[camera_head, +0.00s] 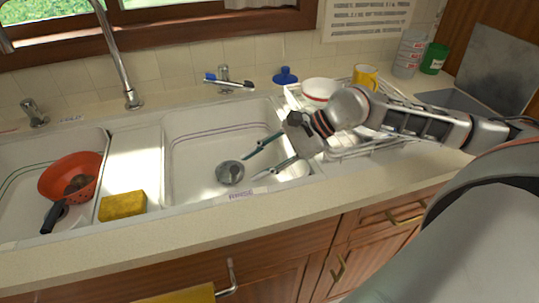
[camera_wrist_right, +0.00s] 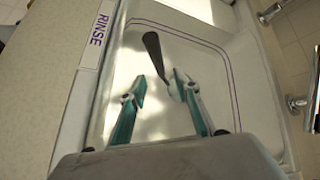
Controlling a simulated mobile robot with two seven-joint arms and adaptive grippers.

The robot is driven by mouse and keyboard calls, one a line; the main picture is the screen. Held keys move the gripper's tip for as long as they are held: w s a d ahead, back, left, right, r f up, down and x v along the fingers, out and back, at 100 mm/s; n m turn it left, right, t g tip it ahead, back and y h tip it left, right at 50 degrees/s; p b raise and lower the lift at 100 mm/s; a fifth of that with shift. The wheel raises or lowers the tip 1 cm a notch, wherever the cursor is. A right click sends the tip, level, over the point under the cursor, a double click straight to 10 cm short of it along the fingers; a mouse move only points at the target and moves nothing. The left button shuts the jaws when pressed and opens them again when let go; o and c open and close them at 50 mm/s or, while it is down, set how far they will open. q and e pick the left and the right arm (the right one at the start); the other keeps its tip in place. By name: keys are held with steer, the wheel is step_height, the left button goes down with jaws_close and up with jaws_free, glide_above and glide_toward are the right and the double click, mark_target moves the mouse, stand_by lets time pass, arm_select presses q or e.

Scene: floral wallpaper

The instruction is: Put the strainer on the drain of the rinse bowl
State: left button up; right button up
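A grey round metal piece (camera_head: 230,172) lies on the floor of the rinse bowl (camera_head: 190,150). I cannot tell whether it is the bare drain or the strainer sitting on it. My right gripper (camera_head: 257,162) reaches in from the right, low over the bowl, with its fingertips just right of the metal piece. Its two fingers are apart, with nothing visible between them. In the right wrist view the open fingers (camera_wrist_right: 160,92) also show, with a dark tapered shape (camera_wrist_right: 154,52) just past them. I cannot tell what that shape is. My left gripper is not in view.
A red colander (camera_head: 68,177) is in the left bowl. A yellow sponge (camera_head: 123,205) lies near the divider's front. A dish rack with a white bowl (camera_head: 319,90) and yellow cup (camera_head: 365,75) stands right. A faucet (camera_head: 132,98) rises behind; the front counter is clear.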

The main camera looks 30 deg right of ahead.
steer(key=shift+v, duration=2.1)
